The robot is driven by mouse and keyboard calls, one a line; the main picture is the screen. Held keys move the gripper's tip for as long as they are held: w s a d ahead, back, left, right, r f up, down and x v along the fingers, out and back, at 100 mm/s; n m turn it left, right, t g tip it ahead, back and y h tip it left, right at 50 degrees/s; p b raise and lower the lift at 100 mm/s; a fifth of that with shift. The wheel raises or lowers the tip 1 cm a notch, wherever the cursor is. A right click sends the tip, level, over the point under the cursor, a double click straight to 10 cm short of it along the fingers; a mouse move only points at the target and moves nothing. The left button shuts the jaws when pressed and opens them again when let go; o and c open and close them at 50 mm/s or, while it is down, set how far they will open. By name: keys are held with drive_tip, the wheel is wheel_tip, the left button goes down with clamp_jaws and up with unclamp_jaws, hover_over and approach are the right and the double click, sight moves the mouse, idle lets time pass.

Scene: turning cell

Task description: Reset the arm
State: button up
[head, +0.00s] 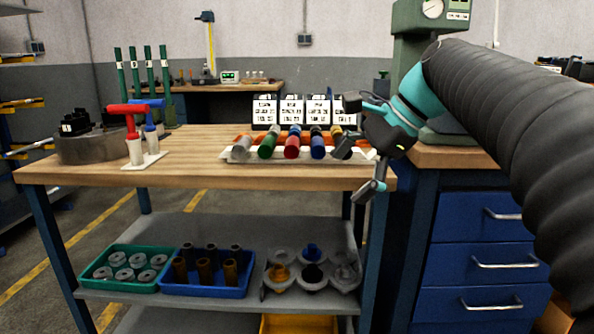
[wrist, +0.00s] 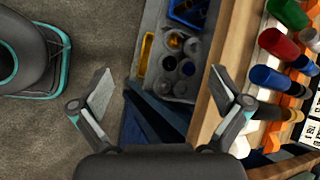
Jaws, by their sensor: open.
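My arm comes in from the right in the head view, and my gripper (head: 366,168) hangs at the right front corner of the wooden workbench (head: 200,175). In the wrist view my gripper (wrist: 160,95) has its two fingers spread wide with nothing between them. A rack (head: 240,156) of coloured cylinders, among them green (head: 268,146), red (head: 292,147) and blue (head: 318,147), lies on the bench just left of the gripper. The gripper looks apart from the cylinders. Part of the rack's right end is hidden behind the gripper.
Red (head: 130,112) and blue handled tools stand in a white holder on the left. The lower shelf (head: 230,230) bears a green tray (head: 105,280), a blue tray (head: 200,288) and a grey holder of cups (head: 310,285). A blue drawer cabinet (head: 475,240) stands right. Floor shows left of the bench.

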drive_tip(key=s+d+f+n+t+h, duration=0.1)
drive_tip(key=s+d+f+n+h, duration=0.2)
drive_tip(key=s+f+n, duration=0.4)
drive_tip(key=s+d+f+n+t+h, duration=0.1)
drive_tip(key=s+d+f+n+h, duration=0.2)
drive_tip(key=s+f, duration=1)
wheel_tip(320, 180, down, 4)
drive_tip(key=d+n, duration=0.1)
drive_tip(key=n, duration=0.2)
drive_tip(key=shift+n+t+h, duration=0.4)
